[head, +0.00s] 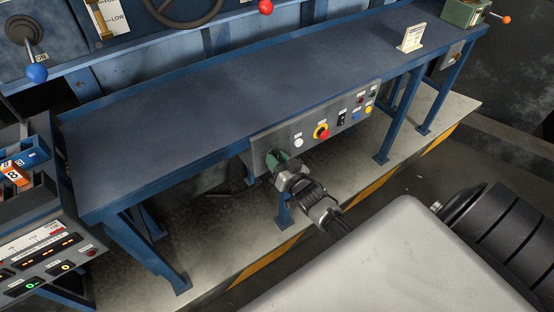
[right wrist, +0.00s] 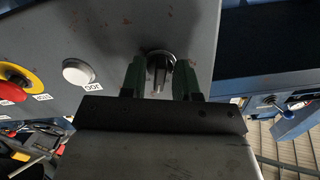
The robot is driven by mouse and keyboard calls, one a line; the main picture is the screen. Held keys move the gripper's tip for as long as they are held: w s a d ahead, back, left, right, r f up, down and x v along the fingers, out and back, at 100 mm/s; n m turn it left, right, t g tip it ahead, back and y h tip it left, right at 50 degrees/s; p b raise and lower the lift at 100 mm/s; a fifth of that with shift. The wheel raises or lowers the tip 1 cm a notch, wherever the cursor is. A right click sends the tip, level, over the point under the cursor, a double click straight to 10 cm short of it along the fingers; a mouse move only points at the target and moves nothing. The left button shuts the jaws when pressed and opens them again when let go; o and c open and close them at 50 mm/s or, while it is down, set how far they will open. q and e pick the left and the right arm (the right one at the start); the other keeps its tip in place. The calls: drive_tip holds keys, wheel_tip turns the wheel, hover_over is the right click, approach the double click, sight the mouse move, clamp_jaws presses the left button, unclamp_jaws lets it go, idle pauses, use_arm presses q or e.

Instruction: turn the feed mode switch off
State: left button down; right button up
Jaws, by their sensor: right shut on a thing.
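The feed mode switch is a dark rotary knob (right wrist: 160,66) on a grey control panel (right wrist: 115,25), seen in the right wrist view. My right gripper (right wrist: 162,80) has its two green fingers on either side of this knob and is shut on it. In the head view my right gripper (head: 279,163) is at the left end of the panel (head: 258,151) under the blue bench, and it hides the knob there. The knob's label cannot be seen. My left gripper is not in view.
Beside the knob are a white button (head: 298,142) and a red emergency stop on a yellow ring (head: 321,132), with several small buttons further right. The blue bench top (head: 230,95) overhangs the panel. A bench leg (head: 284,212) stands below my gripper.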

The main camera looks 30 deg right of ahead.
drive_tip(key=shift+n, duration=1.5)
drive_tip(key=o, duration=0.6)
drive_tip(key=shift+c, duration=0.2)
drive_tip(key=shift+s, duration=0.1)
drive_tip(key=s+b, duration=0.1)
drive_tip(key=s, duration=0.9)
drive_tip(key=shift+s, duration=0.3)
drive_tip(key=shift+d, duration=0.1)
